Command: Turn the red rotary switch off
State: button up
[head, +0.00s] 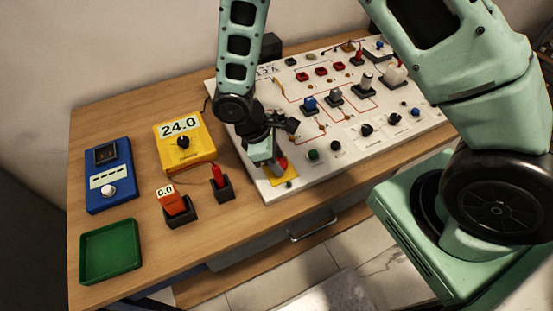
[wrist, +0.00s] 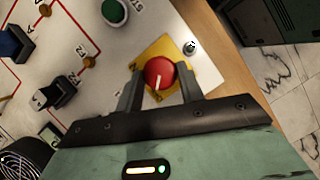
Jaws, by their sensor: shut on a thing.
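The red rotary switch (wrist: 158,72) is a round red knob with a pale pointer line, on a yellow plate (wrist: 174,48) at the corner of the white board. In the head view the red switch (head: 283,162) shows only in part, behind my gripper (head: 272,165). In the wrist view my gripper (wrist: 160,88) has one grey finger on each side of the knob and is shut on it. The pointer line runs toward the lower part of the picture, slightly left.
The white board (head: 230,95) carries several other knobs, switches and wires. A green button (wrist: 114,11) and a small metal toggle (wrist: 190,48) are near the red switch. A yellow meter (head: 183,145), blue device (head: 108,175) and green tray (head: 110,250) stand left.

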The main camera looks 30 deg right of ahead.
jog(key=shift+n, duration=0.5)
jog(key=o, duration=1)
jog(key=shift+a+r, duration=0.1)
jog(key=shift+r, duration=0.05)
jog(key=b+v, duration=0.1)
jog(key=v, duration=0.7)
jog(key=b+v, duration=0.1)
jog(key=v, duration=0.8)
jog(key=shift+s+a+r, duration=0.1)
jog(key=shift+s+a, duration=0.05)
jog(key=shift+s, duration=0.05)
jog(key=s+r+m+y, duration=0.1)
jog(key=s+m, duration=0.1)
jog(key=s, duration=0.3)
jog(key=s+r+m+t+y, duration=0.1)
jog(key=s+m+y, duration=0.1)
jog(key=s, duration=0.4)
jog(key=s+d+r+m+t+y, duration=0.1)
jog(key=s, duration=0.5)
jog(key=shift+s+r+m+y, duration=0.1)
jog(key=shift+r+m+y, duration=0.1)
jog(key=shift+m+y, duration=0.15)
